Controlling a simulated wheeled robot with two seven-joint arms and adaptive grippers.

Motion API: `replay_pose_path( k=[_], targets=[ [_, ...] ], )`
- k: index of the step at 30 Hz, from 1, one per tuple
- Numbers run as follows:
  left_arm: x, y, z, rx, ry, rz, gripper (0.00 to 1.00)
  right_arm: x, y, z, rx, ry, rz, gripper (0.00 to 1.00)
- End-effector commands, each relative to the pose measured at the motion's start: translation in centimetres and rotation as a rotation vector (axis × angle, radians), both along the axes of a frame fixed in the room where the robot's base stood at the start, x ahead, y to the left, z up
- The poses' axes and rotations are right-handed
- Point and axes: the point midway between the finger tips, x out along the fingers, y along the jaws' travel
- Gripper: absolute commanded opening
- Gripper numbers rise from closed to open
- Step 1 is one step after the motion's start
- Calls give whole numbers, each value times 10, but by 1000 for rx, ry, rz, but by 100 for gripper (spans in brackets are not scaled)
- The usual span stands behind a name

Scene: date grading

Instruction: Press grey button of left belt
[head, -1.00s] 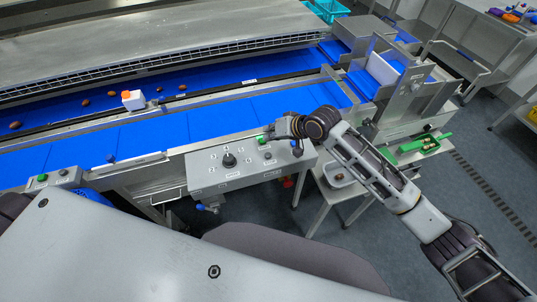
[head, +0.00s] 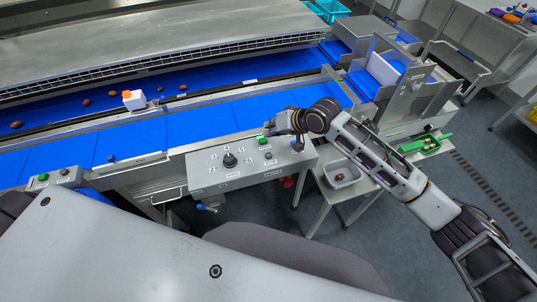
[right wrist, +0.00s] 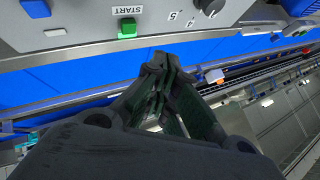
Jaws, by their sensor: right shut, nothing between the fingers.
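A grey control box (head: 205,172) on the front of the belt frame carries a black dial (head: 229,160), a green button (head: 263,140) and a small grey button (head: 268,155) below it. A second, smaller box (head: 70,178) at the left end has a green button (head: 42,177) and a grey button (head: 64,171). My right gripper (head: 268,131) is shut and empty, at the far edge of the larger box near its green button. In the right wrist view its closed fingertips (right wrist: 160,62) are apart from the green START button (right wrist: 128,28). My left gripper is out of view.
A grey bin (head: 341,174) and a green tray (head: 425,144) lie to the right.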

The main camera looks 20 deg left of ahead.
Motion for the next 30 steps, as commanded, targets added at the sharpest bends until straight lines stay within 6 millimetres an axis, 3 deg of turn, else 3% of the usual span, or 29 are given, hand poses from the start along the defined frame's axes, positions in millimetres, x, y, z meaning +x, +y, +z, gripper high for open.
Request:
replay_pose_path(
  k=[9, 30],
  targets=[
    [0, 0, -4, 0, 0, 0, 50, 0, -1, -20, -1, 0, 0, 0],
    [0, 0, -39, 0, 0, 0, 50, 0, 0, -51, -1, -2, 1, 0]
  ],
)
